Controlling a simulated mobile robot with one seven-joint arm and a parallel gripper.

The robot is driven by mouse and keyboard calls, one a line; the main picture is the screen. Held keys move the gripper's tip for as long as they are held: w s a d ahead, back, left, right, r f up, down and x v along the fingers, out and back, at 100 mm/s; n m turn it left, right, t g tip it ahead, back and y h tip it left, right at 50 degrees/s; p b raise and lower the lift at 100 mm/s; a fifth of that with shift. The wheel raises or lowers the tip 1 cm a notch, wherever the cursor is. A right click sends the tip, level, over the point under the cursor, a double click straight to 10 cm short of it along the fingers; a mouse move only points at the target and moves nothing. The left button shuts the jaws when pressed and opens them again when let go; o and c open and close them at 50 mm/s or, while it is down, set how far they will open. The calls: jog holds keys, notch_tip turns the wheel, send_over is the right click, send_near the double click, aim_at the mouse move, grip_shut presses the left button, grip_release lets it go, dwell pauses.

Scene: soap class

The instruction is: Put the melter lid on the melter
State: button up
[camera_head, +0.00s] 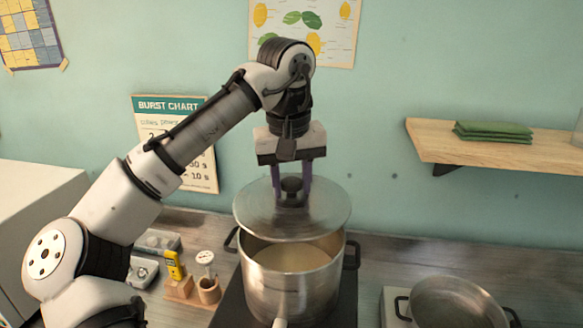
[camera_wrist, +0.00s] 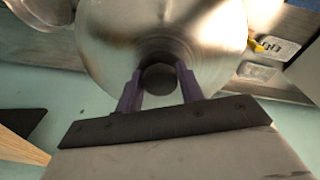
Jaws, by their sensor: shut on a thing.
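The melter (camera_head: 291,285) is a steel pot with dark side handles, standing on a dark plate on the counter. It holds pale liquid, which shows below the lid. The melter lid (camera_head: 258,214) is a round steel disc with a dark knob (camera_head: 291,186). My gripper (camera_head: 291,190) is shut on that knob from above, with a purple finger on each side. The lid hangs above the pot's back part, apart from the front rim. In the wrist view the lid (camera_wrist: 205,45) fills the top middle, and the knob (camera_wrist: 159,79) sits between the fingers.
A second steel pot (camera_head: 458,300) stands at the right. A wooden shelf (camera_head: 430,140) with green cloths (camera_head: 494,132) is on the wall at right.

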jog(key=shift+w, duration=0.1)
jog(key=shift+f, duration=0.1)
jog(key=shift+f, duration=0.35)
jog(key=shift+f+b, duration=2.05)
jog(key=shift+f, duration=0.8)
jog(key=o, duration=1.2)
jog(key=r, duration=0.4)
jog(key=s+r, duration=0.1)
jog(key=r, duration=0.8)
jog(key=shift+s+a+r, duration=0.3)
jog(key=shift+r, duration=0.05)
jog(key=shift+s, duration=0.1)
